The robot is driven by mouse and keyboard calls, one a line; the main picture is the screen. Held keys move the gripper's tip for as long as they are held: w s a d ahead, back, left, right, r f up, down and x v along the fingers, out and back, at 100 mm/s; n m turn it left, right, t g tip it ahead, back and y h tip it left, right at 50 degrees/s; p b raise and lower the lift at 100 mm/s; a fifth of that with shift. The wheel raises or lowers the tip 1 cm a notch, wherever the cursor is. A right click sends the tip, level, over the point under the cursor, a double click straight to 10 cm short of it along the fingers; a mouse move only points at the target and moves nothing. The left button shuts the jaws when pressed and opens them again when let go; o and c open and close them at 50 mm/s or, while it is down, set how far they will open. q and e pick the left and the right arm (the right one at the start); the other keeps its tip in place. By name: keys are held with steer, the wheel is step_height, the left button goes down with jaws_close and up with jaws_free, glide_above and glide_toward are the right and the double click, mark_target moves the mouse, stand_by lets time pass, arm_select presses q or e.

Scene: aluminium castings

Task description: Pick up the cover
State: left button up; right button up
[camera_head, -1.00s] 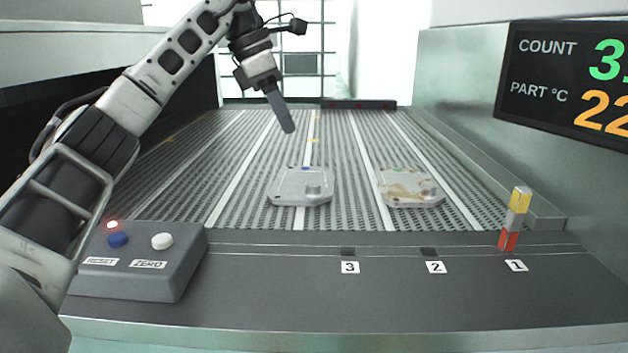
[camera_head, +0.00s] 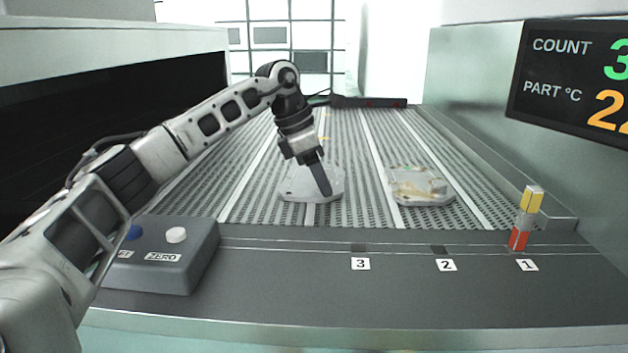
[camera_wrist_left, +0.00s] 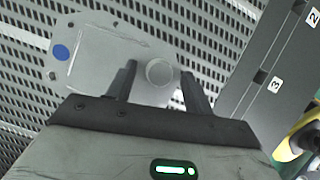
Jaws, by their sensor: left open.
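A flat grey cover (camera_head: 296,186) with clipped corners lies on the slatted conveyor, left of a second casting. In the left wrist view the cover (camera_wrist_left: 98,62) shows a blue dot near its left end and a round raised boss. My left gripper (camera_head: 323,187) points down over the cover, hiding part of it. In the wrist view its two open fingers (camera_wrist_left: 157,84) stand on either side of the boss in the picture. I cannot tell whether they touch the cover. My right gripper is not in view.
A casting with brownish patches (camera_head: 420,187) lies to the right on the conveyor. A grey button box (camera_head: 165,265) stands at the front left, a red and yellow post (camera_head: 526,215) at the right. Side walls flank the conveyor (camera_head: 372,215). The front ledge's middle is clear.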

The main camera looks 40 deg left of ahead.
arm_select(q)
jaws_close()
